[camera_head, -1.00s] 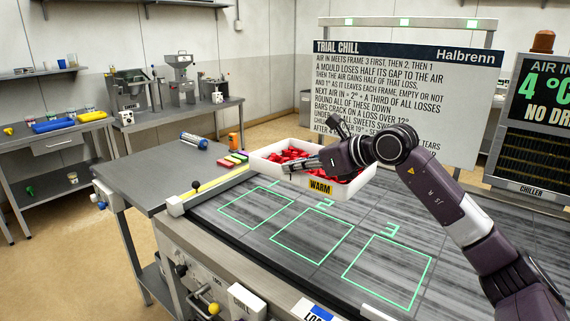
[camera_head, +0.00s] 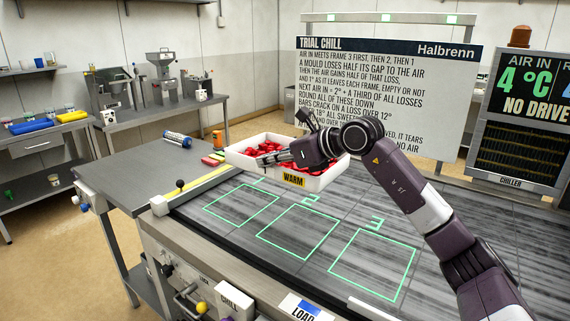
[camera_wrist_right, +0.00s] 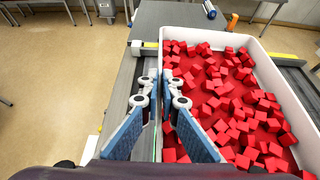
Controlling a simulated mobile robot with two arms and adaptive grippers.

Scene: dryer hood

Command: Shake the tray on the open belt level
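The white tray (camera_head: 262,172) with a WARM label holds many small red cubes (camera_head: 262,145). It is at the far side of the grey belt (camera_head: 345,215), behind the green frames, and looks about level. The red cubes (camera_wrist_right: 235,115) lie loosely spread inside. My left gripper is not in view.
Green frames 1 (camera_head: 242,204), 2 (camera_head: 298,233) and 3 (camera_head: 373,264) on the belt are empty. A yellow-striped bar (camera_head: 203,184) edges the belt at left. A sign board (camera_head: 385,95) stands behind.

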